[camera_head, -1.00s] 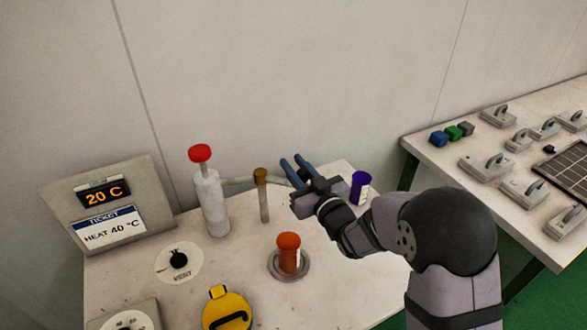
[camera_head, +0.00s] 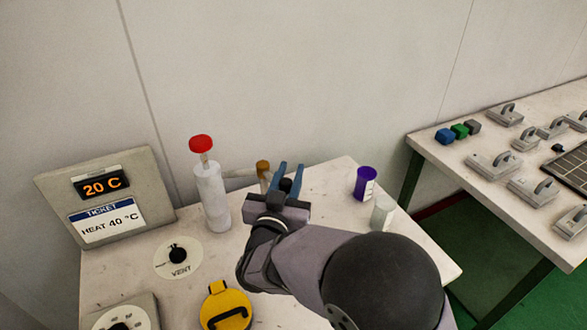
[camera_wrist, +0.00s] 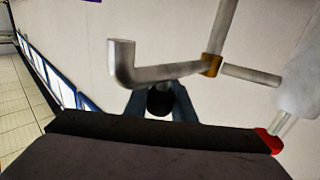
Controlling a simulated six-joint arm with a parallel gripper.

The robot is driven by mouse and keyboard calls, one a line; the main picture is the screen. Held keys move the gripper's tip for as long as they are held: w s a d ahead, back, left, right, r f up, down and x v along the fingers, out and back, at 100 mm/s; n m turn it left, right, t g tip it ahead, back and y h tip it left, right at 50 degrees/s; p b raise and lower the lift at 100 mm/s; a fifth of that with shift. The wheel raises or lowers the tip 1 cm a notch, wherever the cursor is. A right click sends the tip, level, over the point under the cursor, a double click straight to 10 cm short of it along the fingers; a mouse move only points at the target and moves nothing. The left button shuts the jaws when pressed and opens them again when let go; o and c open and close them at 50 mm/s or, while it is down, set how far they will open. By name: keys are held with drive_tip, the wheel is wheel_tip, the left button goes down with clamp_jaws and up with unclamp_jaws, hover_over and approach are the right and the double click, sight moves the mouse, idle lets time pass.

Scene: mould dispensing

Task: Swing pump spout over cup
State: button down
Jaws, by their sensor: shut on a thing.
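The white pump (camera_head: 211,195) with a red top (camera_head: 201,143) stands left of centre. In the wrist view its grey spout tube (camera_wrist: 165,74) runs from a brass collar (camera_wrist: 211,65) to a bent end (camera_wrist: 121,62). My gripper (camera_head: 291,166) is beside the brown-capped post (camera_head: 263,166). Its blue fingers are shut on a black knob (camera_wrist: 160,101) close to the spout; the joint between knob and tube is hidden. The orange cup is hidden behind my arm. A purple cup (camera_head: 362,188) and a pale cup (camera_head: 382,213) stand at the right.
A display panel (camera_head: 100,190) reads 20 C, with a ticket saying HEAT 40 °C. A vent dial (camera_head: 178,257) and a yellow-lidded item (camera_head: 226,308) lie at the front left. A second table (camera_head: 436,165) with moulds and blocks is at the right.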

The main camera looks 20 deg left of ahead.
drive_tip(key=shift+s+a+r+m+h+p, duration=0.15)
drive_tip(key=shift+s+m+h, duration=0.2)
drive_tip(key=shift+h, duration=0.3)
drive_tip(key=shift+s+a+r+m+h+p, duration=0.1)
drive_tip(key=shift+r+m+h+p, duration=0.05)
drive_tip(key=shift+m+h, duration=0.4)
drive_tip(key=c, duration=1.5)
unclamp_jaws()
drive_tip(key=shift+s, duration=0.1)
drive_tip(key=shift+f, duration=0.1)
drive_tip(key=s+b, duration=0.2)
drive_tip(key=s, duration=0.5)
drive_tip(key=shift+s, duration=0.15)
